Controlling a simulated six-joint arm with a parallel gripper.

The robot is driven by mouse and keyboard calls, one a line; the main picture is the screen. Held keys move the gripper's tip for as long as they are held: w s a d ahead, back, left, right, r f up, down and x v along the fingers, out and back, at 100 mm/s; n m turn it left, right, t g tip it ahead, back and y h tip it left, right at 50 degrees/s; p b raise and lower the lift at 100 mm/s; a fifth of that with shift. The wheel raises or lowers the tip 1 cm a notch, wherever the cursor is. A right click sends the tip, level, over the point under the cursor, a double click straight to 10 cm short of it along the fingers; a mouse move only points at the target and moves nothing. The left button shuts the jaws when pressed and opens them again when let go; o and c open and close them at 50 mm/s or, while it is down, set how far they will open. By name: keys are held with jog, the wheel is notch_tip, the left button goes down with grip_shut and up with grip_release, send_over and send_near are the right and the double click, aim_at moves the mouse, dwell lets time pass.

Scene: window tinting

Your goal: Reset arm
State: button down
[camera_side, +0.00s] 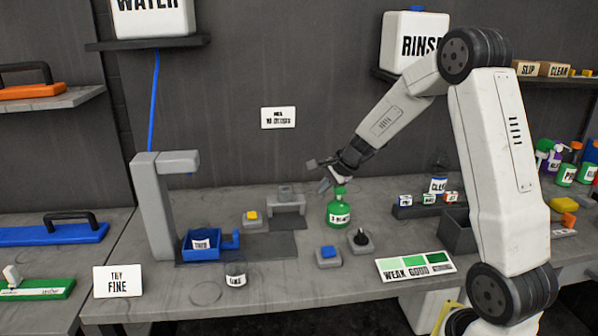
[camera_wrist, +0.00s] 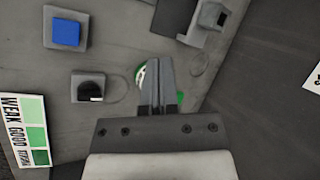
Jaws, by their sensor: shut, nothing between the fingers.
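My gripper (camera_side: 324,176) is at the end of my bent arm, just above and to the left of the top of a green bottle (camera_side: 339,212). The bottle stands upright on the grey bench (camera_side: 290,280) and has a white label. In the wrist view my gripper (camera_wrist: 160,66) has its two fingers close together, with nothing seen between them. The fingers hide most of the green bottle (camera_wrist: 181,97) there. I cannot tell from these views whether the gripper touches the bottle.
A blue button (camera_side: 328,252), a black knob (camera_side: 361,238) and a WEAK/GOOD colour card (camera_side: 415,266) lie in front. A grey stand (camera_side: 155,215) with a blue tray (camera_side: 201,250) is at left. A small grey rack (camera_side: 425,208) stands right of the bottle.

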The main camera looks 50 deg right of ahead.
jog(key=s+a+f+n+g, duration=0.2)
jog(key=s+a+n, duration=0.6)
jog(key=a+n, duration=0.2)
jog(key=s+a+f+n+g+h, duration=0.1)
jog(key=s+a+f+n+g, duration=0.1)
jog(key=s+a+n, duration=0.6)
jog(key=a+n, duration=0.2)
jog(key=a, duration=0.2)
jog(key=shift+s+n, duration=0.25)
jog(key=shift+n, duration=0.05)
